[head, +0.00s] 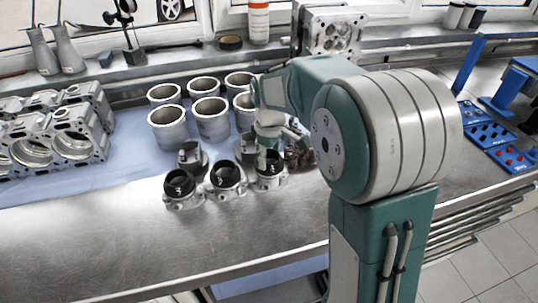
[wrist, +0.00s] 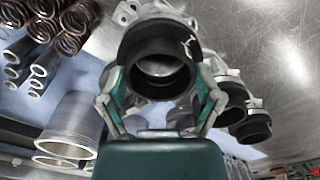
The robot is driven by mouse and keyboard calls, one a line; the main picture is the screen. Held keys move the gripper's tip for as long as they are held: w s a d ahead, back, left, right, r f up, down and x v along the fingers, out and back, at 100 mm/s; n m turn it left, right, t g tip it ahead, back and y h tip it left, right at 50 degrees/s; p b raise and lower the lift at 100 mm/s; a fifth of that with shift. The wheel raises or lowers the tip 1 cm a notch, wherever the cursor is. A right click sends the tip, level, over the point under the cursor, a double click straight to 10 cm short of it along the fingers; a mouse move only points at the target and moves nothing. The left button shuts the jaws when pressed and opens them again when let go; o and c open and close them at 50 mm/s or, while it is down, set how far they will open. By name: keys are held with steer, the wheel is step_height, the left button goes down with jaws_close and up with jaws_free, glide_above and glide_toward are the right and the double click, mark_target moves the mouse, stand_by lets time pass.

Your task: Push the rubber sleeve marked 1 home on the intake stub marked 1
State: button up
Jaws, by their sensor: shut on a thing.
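The rubber sleeve with a white mark, a black ring (wrist: 188,62), is between the fingers of my gripper (wrist: 160,84) in the wrist view. My gripper is shut on it, one finger on each side. In the head view my gripper (head: 268,141) is over the rightmost sleeve (head: 264,168). That sleeve is at the top of the rightmost metal intake stub (head: 270,184). My gripper partly covers it, and I cannot tell how deep it sits. The mark's digit is hard to read.
Two more stubs with black sleeves, the middle one (head: 227,175) and the left one (head: 180,184), stand to the left. Pistons (head: 191,158) and cylinder liners (head: 211,122) stand close behind. An engine block (head: 62,135) is at far left. The front bench is clear.

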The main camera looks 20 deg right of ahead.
steer(key=shift+f, duration=0.45)
steer(key=o, duration=0.9)
steer(key=shift+r, duration=0.1)
steer(key=shift+r, duration=0.1)
steer(key=shift+r, duration=3.65)
